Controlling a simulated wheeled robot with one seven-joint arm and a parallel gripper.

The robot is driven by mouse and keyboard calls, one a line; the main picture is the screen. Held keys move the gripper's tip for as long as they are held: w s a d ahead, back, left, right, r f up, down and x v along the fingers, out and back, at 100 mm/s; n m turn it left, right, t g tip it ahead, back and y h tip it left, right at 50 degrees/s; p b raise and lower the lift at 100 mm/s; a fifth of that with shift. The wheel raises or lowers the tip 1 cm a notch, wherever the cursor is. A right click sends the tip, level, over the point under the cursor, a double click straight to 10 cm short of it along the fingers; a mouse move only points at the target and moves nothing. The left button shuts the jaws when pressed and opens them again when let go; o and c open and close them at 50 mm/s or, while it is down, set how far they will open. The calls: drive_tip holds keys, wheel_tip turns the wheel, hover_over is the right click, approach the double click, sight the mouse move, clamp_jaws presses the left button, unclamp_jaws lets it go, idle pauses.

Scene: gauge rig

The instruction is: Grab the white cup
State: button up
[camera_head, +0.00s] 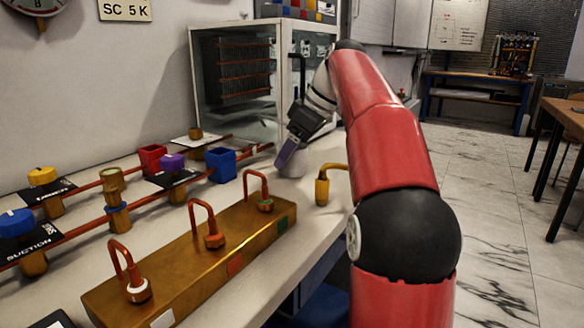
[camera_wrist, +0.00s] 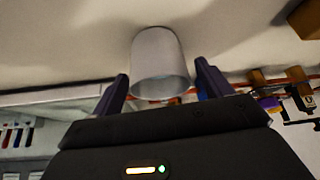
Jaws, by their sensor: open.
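The white cup (camera_wrist: 159,62) stands on the bench top and shows between my two fingers in the wrist view. My gripper (camera_wrist: 160,88) is open, with one dark finger on each side of the cup and a gap visible on both sides. In the head view, my gripper (camera_head: 287,155) reaches down at the cup (camera_head: 293,163), which is partly hidden behind it. I cannot tell how deep the cup sits between the fingers.
A brass block (camera_head: 200,262) with several hooked pipes lies in front. Red pipes with a blue box (camera_head: 221,165) are to the left. A glass cabinet (camera_head: 237,85) stands behind.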

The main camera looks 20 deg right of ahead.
drive_tip(key=shift+f, duration=0.1)
drive_tip(key=shift+c, duration=0.4)
drive_tip(key=c, duration=1.1)
drive_tip(key=shift+o, duration=0.2)
drive_tip(key=shift+a, duration=0.1)
